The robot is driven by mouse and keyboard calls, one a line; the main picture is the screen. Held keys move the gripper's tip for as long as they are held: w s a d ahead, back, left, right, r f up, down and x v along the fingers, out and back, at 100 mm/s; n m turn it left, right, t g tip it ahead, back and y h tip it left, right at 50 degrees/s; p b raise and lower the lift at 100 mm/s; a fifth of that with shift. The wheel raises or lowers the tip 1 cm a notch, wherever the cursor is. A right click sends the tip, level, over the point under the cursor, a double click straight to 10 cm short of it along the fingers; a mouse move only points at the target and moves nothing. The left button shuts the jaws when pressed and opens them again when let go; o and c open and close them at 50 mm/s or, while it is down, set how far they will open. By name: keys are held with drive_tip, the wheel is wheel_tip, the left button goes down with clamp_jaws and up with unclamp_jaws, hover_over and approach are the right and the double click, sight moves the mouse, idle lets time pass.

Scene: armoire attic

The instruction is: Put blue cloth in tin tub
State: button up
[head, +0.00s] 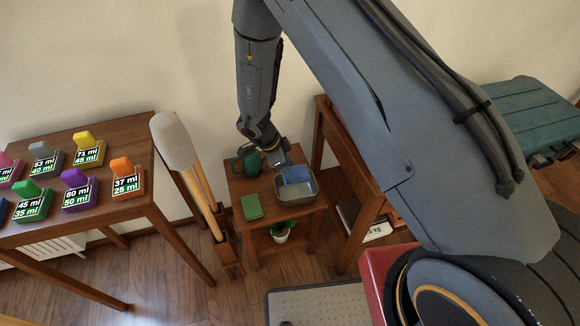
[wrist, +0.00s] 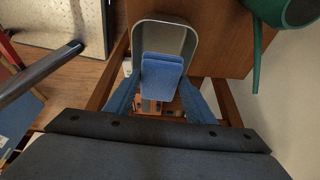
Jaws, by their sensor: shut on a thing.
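The blue cloth (head: 296,174) is held in my gripper (head: 284,159), which is shut on it. In the wrist view the folded blue cloth (wrist: 162,76) sits between the fingertips of my gripper (wrist: 160,92). The tin tub (head: 305,197) is a grey open container on the small wooden table. The cloth is over the tub's opening in the head view. In the wrist view the cloth overlaps the near part of the tub (wrist: 192,46). I cannot tell whether the cloth touches the tub's floor.
A green watering can (head: 249,163) and a green box (head: 252,207) share the small table (head: 238,186) with the tub. A potted plant (head: 281,232) is beneath. A table with several colored labelled blocks (head: 135,130) stands left, and a wooden desk (head: 345,150) right.

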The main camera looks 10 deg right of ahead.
drive_tip(key=b, duration=0.4)
hover_over(290, 195)
drive_tip(key=shift+f, duration=3.85)
drive_tip(key=o, duration=1.1)
drive_tip(key=shift+b+v, duration=0.3)
drive_tip(key=shift+v, duration=3.65)
